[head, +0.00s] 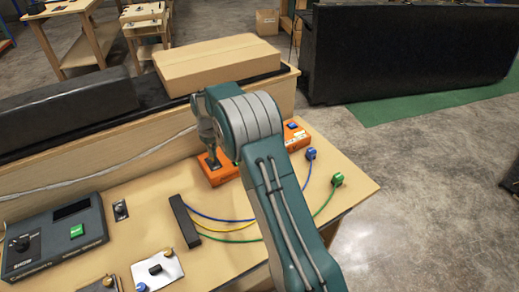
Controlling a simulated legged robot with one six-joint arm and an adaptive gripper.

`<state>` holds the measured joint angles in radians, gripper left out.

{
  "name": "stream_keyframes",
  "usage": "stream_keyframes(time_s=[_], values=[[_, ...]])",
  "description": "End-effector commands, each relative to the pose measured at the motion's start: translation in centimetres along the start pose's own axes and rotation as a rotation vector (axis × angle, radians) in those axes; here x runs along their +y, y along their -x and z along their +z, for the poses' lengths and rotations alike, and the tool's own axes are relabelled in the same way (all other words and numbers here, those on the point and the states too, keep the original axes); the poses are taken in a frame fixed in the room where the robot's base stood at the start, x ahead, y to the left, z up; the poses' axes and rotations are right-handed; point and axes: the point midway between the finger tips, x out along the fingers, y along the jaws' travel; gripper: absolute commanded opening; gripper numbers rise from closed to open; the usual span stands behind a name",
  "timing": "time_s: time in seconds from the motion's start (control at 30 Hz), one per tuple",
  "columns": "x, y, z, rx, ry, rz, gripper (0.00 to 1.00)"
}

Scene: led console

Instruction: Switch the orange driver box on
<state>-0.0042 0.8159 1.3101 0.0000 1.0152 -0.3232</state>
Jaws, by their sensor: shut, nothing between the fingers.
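The orange driver box (223,178) stands on the wooden bench, towards its back edge. My arm crosses in front of it, and more orange shows to the right of the arm; I cannot tell whether that is the same box. My gripper (214,163) points down at the left part of the box, with its fingers together and nothing seen between them. The tips are at or just above a dark patch on the box top; I cannot tell whether they touch it.
Blue, yellow and green leads run from a black block (184,219); a blue plug (311,154) and a green plug (338,179) lie right of my arm. A grey console (50,246) stands at left. A cardboard box (217,64) sits on the ledge behind.

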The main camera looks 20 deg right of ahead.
Motion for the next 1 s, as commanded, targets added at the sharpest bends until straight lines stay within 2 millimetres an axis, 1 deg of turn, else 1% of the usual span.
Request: stream_keyframes(time_s=[0.1,0.7,0.8,1.0], values=[[0.0,0.9,0.1,0.002,0.0,0.001,0.0],[-0.1,5.0,0.5,0.002,0.0,0.001,0.0],[-0.1,5.4,0.6,0.001,0.0,0.0,0.0],[-0.1,5.5,0.6,0.0,0.0,0.0,0.0]])
